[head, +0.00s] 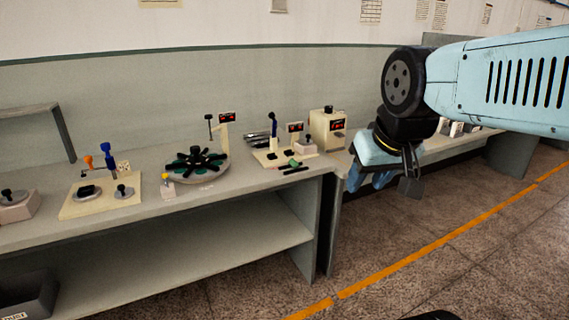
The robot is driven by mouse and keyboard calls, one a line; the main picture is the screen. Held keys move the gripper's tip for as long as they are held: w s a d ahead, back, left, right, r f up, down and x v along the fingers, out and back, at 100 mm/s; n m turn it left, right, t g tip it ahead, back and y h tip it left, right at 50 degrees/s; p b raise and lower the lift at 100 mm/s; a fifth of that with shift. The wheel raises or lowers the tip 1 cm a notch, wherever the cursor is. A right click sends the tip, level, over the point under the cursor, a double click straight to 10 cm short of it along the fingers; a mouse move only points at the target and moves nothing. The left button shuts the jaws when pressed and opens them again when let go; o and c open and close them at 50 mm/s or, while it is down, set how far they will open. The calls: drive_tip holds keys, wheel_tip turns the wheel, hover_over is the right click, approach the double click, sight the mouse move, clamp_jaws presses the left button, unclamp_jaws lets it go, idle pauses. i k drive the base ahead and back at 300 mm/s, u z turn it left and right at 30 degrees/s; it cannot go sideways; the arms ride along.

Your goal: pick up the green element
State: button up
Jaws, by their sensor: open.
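A small green element (294,163) lies on the workbench (232,182) near its right end, by a dark bar. My gripper (382,182) hangs from my light-blue arm to the right of the bench end, apart from the green element. Its fingers are partly hidden behind its own body and point downward. It is open and I see nothing between the fingers.
A round turntable with black arms (195,166) stands left of the green element. Several devices stand around them, including a cream box with a red display (327,130). A yellow-topped piece (167,187) sits near the front edge. The floor at right is clear.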

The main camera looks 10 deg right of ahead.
sight(293, 162)
drive_tip(key=u, duration=0.05)
drive_tip(key=i, duration=0.9)
drive_tip(key=z, duration=0.1)
